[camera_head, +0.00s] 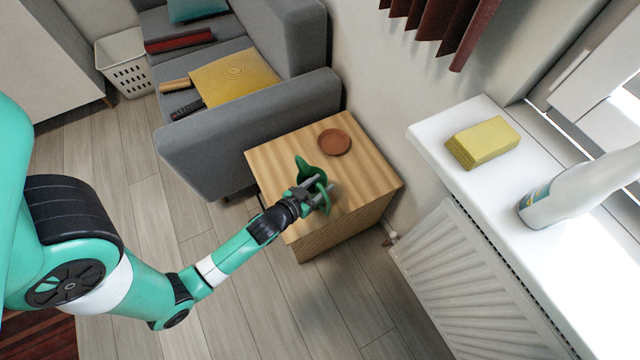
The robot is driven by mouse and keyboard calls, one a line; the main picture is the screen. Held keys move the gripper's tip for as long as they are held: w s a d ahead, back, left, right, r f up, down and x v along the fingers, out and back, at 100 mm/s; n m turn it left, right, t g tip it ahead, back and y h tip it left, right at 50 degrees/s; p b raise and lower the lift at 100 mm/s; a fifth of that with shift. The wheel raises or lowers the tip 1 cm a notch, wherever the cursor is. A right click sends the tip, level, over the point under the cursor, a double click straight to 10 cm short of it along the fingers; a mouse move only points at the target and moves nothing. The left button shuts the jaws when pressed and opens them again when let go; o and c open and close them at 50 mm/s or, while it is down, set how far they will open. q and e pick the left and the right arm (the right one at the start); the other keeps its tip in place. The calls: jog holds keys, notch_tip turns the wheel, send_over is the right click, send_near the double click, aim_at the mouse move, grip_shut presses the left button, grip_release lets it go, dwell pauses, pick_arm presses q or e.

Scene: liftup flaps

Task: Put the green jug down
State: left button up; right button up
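The green jug (306,167) is at the end of my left arm, over the left part of the wooden side table (370,177). My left gripper (318,187) has its fingers at the jug, around its handle side, and looks shut on it. The fingers hide part of the jug. I cannot tell whether the jug's base touches the table top. A round brown saucer (335,142) lies on the table just beyond the jug. My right gripper is not in view.
A grey sofa (240,135) with a yellow cushion (235,78) stands left of the table. A white windowsill (470,190) on the right holds a yellow sponge (483,142) and a white bottle (580,188). A radiator (470,285) is below it. The table's right part is clear.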

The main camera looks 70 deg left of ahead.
pick_arm(q)
jog(key=shift+s+d+r, duration=0.1)
jog(key=shift+s+r, duration=0.05)
jog(key=shift+r, duration=0.05)
jog(key=v, duration=1.1)
jog(key=shift+s+p, duration=0.3)
jog(key=shift+p, duration=0.05)
jog(key=shift+d, duration=0.1)
